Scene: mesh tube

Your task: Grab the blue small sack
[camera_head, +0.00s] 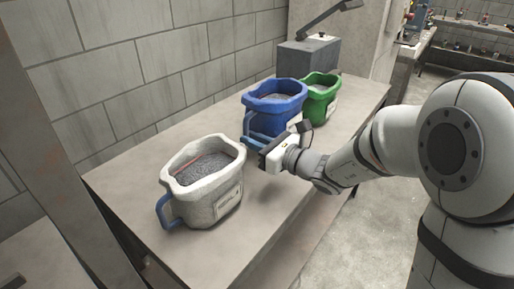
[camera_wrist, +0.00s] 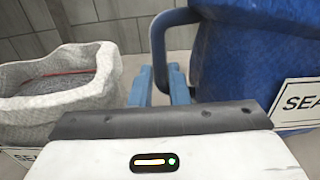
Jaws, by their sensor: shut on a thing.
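The blue small sack (camera_head: 275,108) stands upright on the table beyond my gripper, with its mouth open and grey grainy contents inside. In the wrist view the blue sack (camera_wrist: 250,60) fills the right side, with a white label and a blue loop handle on its left. My gripper (camera_head: 252,137) is at this handle, on the near left side of the sack. In the wrist view the two blue fingers of my gripper (camera_wrist: 160,86) are on either side of the handle's lower part, shut on it. The exact contact is partly hidden.
A white-grey sack (camera_head: 205,190) with a blue handle stands at the front left of the table (camera_head: 130,180); it also shows in the wrist view (camera_wrist: 75,100). A green sack (camera_head: 322,98) stands close behind the blue one. A grey box (camera_head: 308,55) is at the far end.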

